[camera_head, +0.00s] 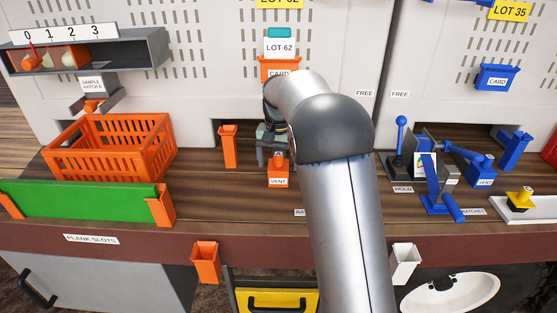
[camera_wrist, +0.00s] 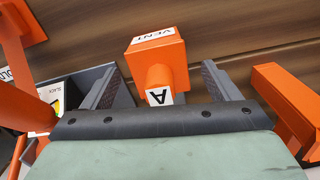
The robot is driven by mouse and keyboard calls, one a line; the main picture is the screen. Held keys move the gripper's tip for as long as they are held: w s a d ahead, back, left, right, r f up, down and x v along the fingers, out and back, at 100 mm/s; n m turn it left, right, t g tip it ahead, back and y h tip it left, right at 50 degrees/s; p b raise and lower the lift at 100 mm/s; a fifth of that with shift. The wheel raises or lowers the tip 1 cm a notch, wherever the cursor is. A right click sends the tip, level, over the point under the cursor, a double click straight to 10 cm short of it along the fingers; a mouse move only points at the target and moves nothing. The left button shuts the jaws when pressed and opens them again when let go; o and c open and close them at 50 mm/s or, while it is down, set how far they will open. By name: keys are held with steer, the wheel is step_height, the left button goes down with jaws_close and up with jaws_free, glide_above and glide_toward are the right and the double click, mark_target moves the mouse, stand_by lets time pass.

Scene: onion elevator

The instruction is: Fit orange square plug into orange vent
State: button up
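The orange vent (camera_head: 278,176) stands on the wooden counter with its VENT label facing front. It also shows in the wrist view (camera_wrist: 172,50). A smaller orange plug (camera_wrist: 155,78) marked A projects from the vent's top; it shows in the head view too (camera_head: 278,158). How deep it sits in the vent I cannot tell. My gripper (camera_wrist: 162,82) is open, with one grey finger on each side of the plug and a visible gap on both sides. In the head view my arm partly hides the gripper just behind the vent.
An orange post (camera_head: 229,146) stands left of the vent. An orange crate (camera_head: 110,148) and a green plank (camera_head: 80,200) are further left. A blue lever fixture (camera_head: 432,185) and a blue vent (camera_head: 481,173) are at right. The counter in front of the orange vent is clear.

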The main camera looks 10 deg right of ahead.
steer(key=shift+r, duration=0.1)
step_height(320, 180, up, 16)
steer(key=s+f+n, duration=0.1)
steer(key=s+f, duration=0.5)
steer(key=s, duration=0.6)
steer(key=s+f+n, duration=0.2)
steer(key=s+f, duration=0.3)
steer(key=s, duration=0.7)
steer(key=s+f+n, duration=0.1)
steer(key=s+f, duration=0.5)
steer(key=s, duration=0.6)
steer(key=shift+f+n+t, duration=0.3)
steer(key=shift+f+t, duration=0.05)
steer(key=shift+t, duration=0.05)
